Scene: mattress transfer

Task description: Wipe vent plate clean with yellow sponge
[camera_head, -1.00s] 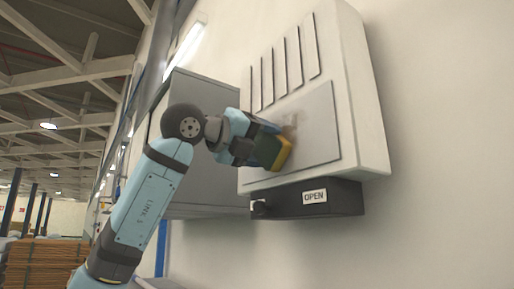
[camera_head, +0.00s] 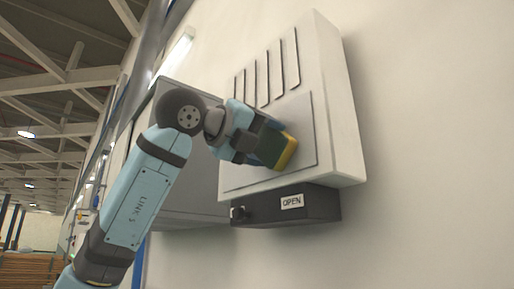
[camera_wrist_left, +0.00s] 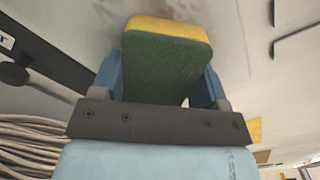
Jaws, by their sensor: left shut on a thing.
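The vent plate (camera_head: 303,140) is a flat grey panel on the front of a white wall box, below several vertical slots. My left gripper (camera_head: 262,146) is shut on the sponge (camera_head: 287,153), which has a yellow layer and a dark green layer. In the head view the sponge's yellow side faces the plate and appears against it; exact contact cannot be told. In the left wrist view the sponge (camera_wrist_left: 168,62) sits between the blue fingers, and brownish smudges (camera_wrist_left: 185,8) show on the pale surface beyond it. The sponge and gripper hide part of the plate. My right gripper is not in view.
A black unit with an "OPEN" label (camera_head: 291,202) and a knob (camera_head: 238,213) sits under the white box (camera_head: 345,150). A grey cabinet (camera_head: 190,185) stands behind my left arm. Coiled cables (camera_wrist_left: 35,145) show in the left wrist view. The wall at right is bare.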

